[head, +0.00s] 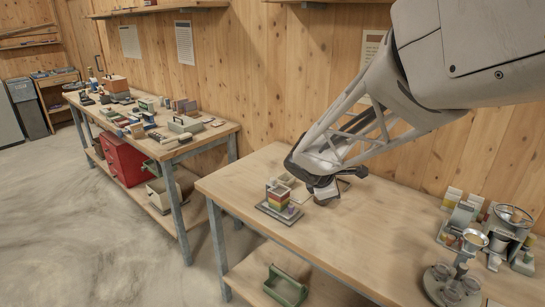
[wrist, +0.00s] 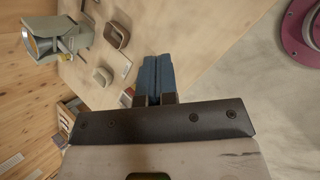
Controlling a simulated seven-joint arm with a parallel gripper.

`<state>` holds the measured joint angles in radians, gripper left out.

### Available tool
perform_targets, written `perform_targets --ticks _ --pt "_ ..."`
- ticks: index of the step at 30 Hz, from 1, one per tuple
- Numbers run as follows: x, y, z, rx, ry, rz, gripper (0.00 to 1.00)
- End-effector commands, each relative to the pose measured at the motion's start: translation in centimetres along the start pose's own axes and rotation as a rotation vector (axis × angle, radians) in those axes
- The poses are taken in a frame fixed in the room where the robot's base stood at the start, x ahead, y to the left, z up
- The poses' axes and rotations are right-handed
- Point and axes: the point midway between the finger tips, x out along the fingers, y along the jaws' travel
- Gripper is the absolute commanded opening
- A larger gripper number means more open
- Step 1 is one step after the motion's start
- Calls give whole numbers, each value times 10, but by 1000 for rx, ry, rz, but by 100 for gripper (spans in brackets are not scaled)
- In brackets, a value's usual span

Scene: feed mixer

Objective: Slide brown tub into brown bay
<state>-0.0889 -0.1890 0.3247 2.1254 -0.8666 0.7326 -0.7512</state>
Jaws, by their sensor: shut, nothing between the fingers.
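My gripper (wrist: 155,78) shows in the wrist view with its blue fingers pressed together and nothing between them. In the head view its end is low over the near bench, just right of a stack of coloured blocks on a dark tray (head: 265,210); the fingertips are hard to make out. In the wrist view a brownish open tub (wrist: 117,36) stands on the bench ahead and left of the fingers, apart from them. A smaller beige tub (wrist: 103,76) is nearer. I cannot tell which compartment is the brown bay.
A machine with a metal bowl (head: 514,215) and a stand with cups (head: 455,285) are at the bench's right. The bench middle (head: 380,235) is clear. A cluttered second bench (head: 220,130) is at left. A magenta round object (wrist: 300,28) lies beyond the bench edge.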

Motion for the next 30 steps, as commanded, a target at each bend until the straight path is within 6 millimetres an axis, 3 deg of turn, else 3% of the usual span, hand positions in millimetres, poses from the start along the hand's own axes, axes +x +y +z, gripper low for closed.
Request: perform_targets --ticks 9,15,21,30 --pt "64 61 -57 -474 -61 92 0" --pt "97 85 -92 -720 -91 137 0" --pt "113 96 -109 -839 -106 160 0" --pt "114 97 -110 -855 -108 162 0"
